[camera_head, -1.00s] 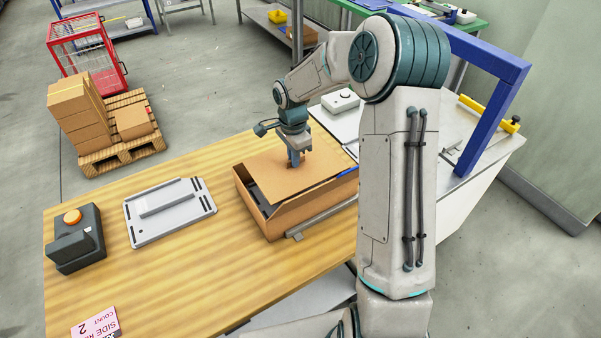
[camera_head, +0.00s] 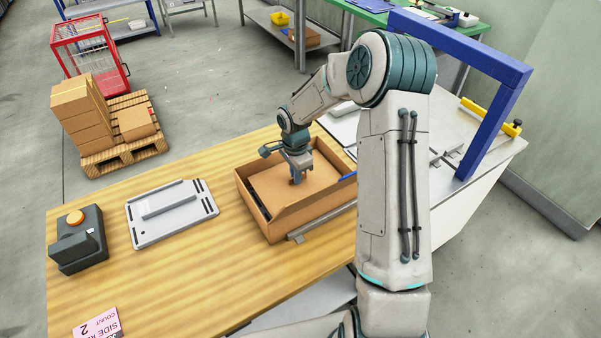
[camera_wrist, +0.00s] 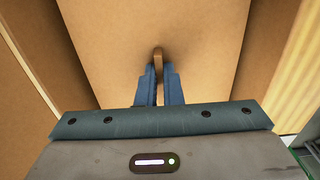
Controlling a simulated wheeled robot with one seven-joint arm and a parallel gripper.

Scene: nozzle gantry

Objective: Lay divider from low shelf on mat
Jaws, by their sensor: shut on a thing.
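The divider (camera_head: 318,179) is a flat tan cardboard sheet with a small upright tab. It lies level inside an open cardboard box (camera_head: 292,229) on the wooden table. My gripper (camera_head: 297,181) reaches down into the box from above. In the wrist view my gripper (camera_wrist: 158,80) is shut on the tab, and the divider (camera_wrist: 205,45) spreads out beneath the fingers. The sheet hides what is under it, so I cannot tell what it rests on. I cannot make out a mat or the low shelf with certainty.
A dark strip (camera_head: 258,203) shows along the box's left inside. A grey plate (camera_head: 150,230) and a dark box with an orange button (camera_head: 77,240) stand left on the table (camera_head: 190,285). A blue gantry frame (camera_head: 490,135) rises at right.

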